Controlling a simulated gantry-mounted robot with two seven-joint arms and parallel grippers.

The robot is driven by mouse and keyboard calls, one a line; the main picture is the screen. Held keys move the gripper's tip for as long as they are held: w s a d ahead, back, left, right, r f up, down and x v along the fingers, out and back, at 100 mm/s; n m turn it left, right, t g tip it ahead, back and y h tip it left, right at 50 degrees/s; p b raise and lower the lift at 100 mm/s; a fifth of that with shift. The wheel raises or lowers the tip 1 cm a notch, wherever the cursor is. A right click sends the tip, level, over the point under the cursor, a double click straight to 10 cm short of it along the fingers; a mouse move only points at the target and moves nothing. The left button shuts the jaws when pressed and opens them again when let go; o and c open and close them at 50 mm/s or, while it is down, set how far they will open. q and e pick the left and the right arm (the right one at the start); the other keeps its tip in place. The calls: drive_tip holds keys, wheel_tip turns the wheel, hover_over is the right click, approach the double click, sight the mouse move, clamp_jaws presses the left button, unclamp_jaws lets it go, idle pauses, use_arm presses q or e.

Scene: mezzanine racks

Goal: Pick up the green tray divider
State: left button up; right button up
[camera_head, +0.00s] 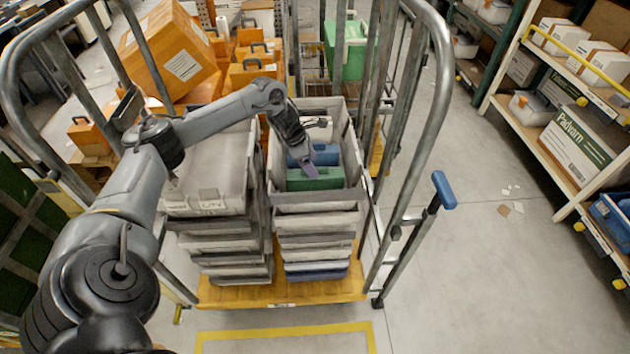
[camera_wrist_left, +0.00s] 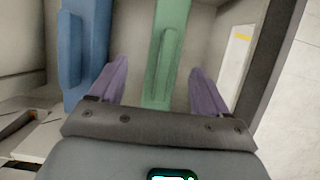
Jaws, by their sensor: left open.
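The green tray divider (camera_head: 318,179) stands upright near the front of the top grey tote (camera_head: 318,199) on the right-hand stack. My left gripper (camera_head: 309,168) reaches down into this tote from above, its purple fingers at the divider. In the left wrist view the green divider (camera_wrist_left: 167,50) shows between the two spread fingers of my left gripper (camera_wrist_left: 156,78), with a gap on each side. The gripper is open and holds nothing. My right gripper is not in view.
A blue divider (camera_head: 325,154) stands behind the green one in the same tote; it also shows in the left wrist view (camera_wrist_left: 84,50). Another stack of grey totes (camera_head: 207,205) stands directly left. Metal cage rails (camera_head: 411,150) rise close on the right. Shelving with boxes (camera_head: 580,143) stands farther right.

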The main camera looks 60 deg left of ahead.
use_arm(q)
drive_tip(key=x, duration=0.4)
drive_tip(key=shift+d, duration=0.35)
drive_tip(key=shift+f, duration=0.25)
drive_tip(key=shift+f+b, duration=0.25)
drive_tip(key=shift+b, duration=0.1)
drive_tip(key=c, duration=1.1)
